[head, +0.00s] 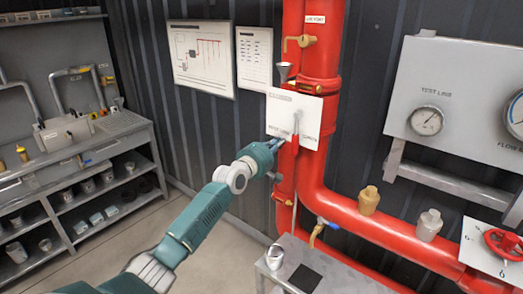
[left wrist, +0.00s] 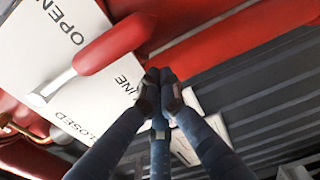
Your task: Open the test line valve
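The test line valve's white plate (head: 283,108) is on the red riser pipe in the head view. Its lever has a silver shank and a red handle (head: 295,145) hanging down in front of the plate. In the left wrist view, the red handle (left wrist: 115,45) crosses the plate (left wrist: 35,50), which reads OPEN, CLOSED and part of LINE. My left gripper (head: 279,145) is just left of the handle in the head view. In the wrist view its fingertips (left wrist: 163,88) are drawn together with nothing visible between them, apparently apart from the handle. My right gripper is not in view.
A brass valve (head: 300,42) and a small funnel (head: 284,70) are above the plate. A gauge panel (head: 440,95) is right, and a red handwheel (head: 503,243) is lower right. A grey table (head: 325,255) stands below. Shelves (head: 75,165) stand left, with open floor between.

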